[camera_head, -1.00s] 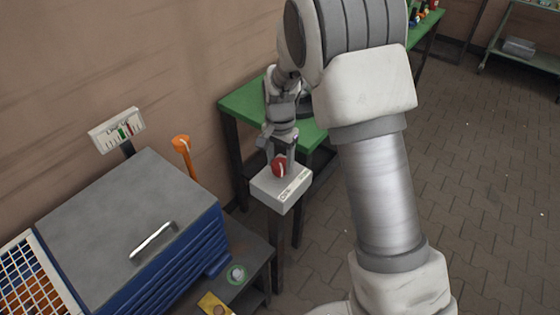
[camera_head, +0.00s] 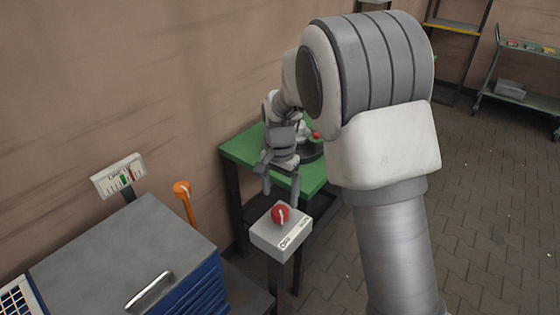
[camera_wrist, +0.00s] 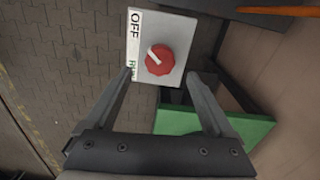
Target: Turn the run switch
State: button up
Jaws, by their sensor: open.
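The run switch is a red round knob (camera_head: 281,213) with a white pointer line, on top of a pale grey box (camera_head: 267,238) on a post. In the wrist view the knob (camera_wrist: 159,59) faces me, and its pointer line slants to the upper left, nearer OFF than RUN. The label strip (camera_wrist: 133,45) reads OFF at the top and RUN lower down, partly covered by a finger. My gripper (camera_head: 281,198) is open and empty, pointing down just above the knob. In the wrist view its fingertips (camera_wrist: 160,76) stand apart, either side of the knob's line, not closed on it.
A green table (camera_head: 240,148) stands behind the box. A grey-topped blue drawer cabinet (camera_head: 120,250) stands at the left, with an orange post (camera_head: 188,200) and a gauge panel (camera_head: 119,176) behind it. Brick floor (camera_head: 480,200) is free at the right.

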aim_at(280, 210)
notch_tip(280, 210, up, 11)
jog(key=p, duration=0.1)
jog(key=shift+r, duration=0.1)
dwell(0.4)
